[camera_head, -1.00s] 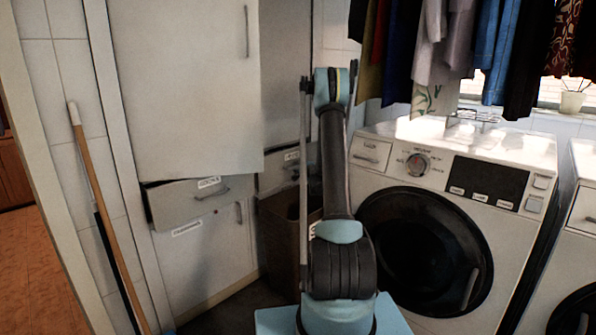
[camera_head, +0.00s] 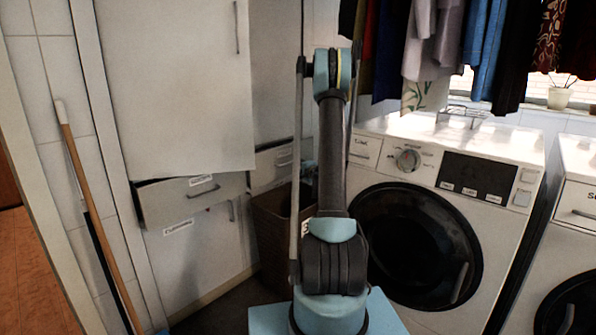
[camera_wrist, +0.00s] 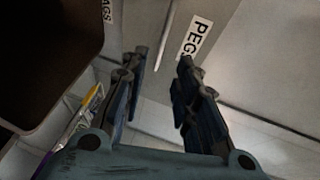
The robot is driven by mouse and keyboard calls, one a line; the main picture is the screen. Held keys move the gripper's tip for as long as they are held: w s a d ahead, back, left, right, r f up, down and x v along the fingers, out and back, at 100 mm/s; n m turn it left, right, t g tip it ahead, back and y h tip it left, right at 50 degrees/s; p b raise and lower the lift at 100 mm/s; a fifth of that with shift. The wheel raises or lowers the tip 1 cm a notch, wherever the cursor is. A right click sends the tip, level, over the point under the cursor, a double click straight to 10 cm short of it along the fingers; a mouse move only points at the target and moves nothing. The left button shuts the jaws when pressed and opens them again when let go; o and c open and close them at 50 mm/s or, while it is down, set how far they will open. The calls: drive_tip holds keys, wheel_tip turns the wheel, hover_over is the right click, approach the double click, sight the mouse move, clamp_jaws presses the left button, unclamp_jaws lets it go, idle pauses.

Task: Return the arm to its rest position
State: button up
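My arm (camera_head: 332,150) stands upright in the middle of the head view, in front of the wicker-like basket and the washing machine. The head view does not show my gripper clearly. In the wrist view my gripper (camera_wrist: 160,68) has its two dark fingers apart, with nothing between them. Behind the fingers is a pale front with a bar handle (camera_wrist: 165,38) and a label reading "PEGS" (camera_wrist: 195,38). I cannot tell how far the fingertips are from that front.
A washing machine (camera_head: 375,165) stands to the right, under hanging clothes (camera_head: 480,50). Cabinets with a labelled drawer (camera_head: 190,198) and a dark basket (camera_head: 268,235) stand to the left and behind. A broom handle (camera_head: 85,190) leans at the left wall.

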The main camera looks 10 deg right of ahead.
drive_tip(key=s+a+r+n+g, duration=0.2)
drive_tip(key=s+a+r+n, duration=0.15)
drive_tip(key=s, duration=0.45)
drive_tip(key=s+a+r+n+g+y, duration=0.1)
drive_tip(key=s+a+r+n+g, duration=0.15)
drive_tip(key=s+a, duration=0.4)
drive_tip(key=s+a+r+n+g, duration=0.2)
drive_tip(key=s+a+r+n, duration=0.1)
drive_tip(key=s, duration=0.6)
drive_tip(key=s+d+f+n+g+h, duration=0.1)
drive_tip(key=s+f+n+g, duration=0.1)
drive_tip(key=s, duration=0.9)
drive_tip(key=s+d+f+n+g+h, duration=0.1)
drive_tip(key=s+d+f+g+h, duration=0.1)
drive_tip(key=s, duration=1)
drive_tip(key=s+d+f+n+g+h, duration=0.1)
drive_tip(key=s+f, duration=0.3)
drive_tip(key=s, duration=0.8)
drive_tip(key=shift+d+n+g+h, duration=0.3)
drive_tip(key=shift+d+n+g, duration=0.05)
drive_tip(key=shift+n+g, duration=0.5)
drive_tip(key=shift+w+f, duration=0.15)
drive_tip(key=shift+w, duration=0.3)
